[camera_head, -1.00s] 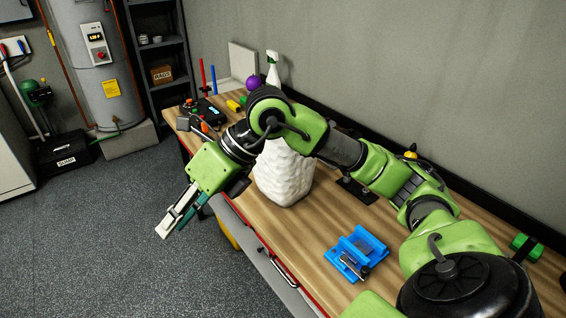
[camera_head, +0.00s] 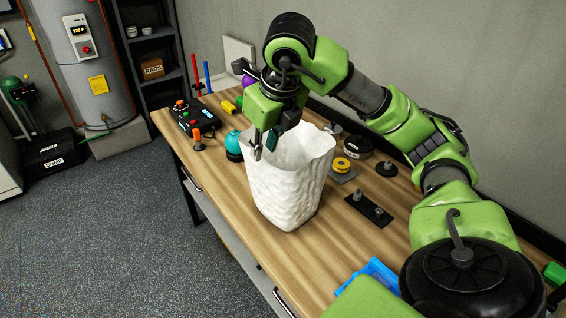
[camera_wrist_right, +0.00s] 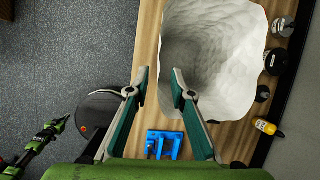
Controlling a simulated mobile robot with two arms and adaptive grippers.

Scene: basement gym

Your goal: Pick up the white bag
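The white bag (camera_head: 285,185) stands upright and open-topped on the wooden workbench (camera_head: 225,215), its sides crumpled. In the right wrist view the bag (camera_wrist_right: 215,60) shows its open mouth and an empty-looking inside.
A teal round object (camera_head: 233,145) stands close left of the bag. A black control box (camera_head: 193,115) is farther left. A yellow roll (camera_head: 342,164), a black disc (camera_head: 358,145) and a dark plate (camera_head: 369,210) lie to the right. A blue fixture (camera_wrist_right: 165,145) is nearer me.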

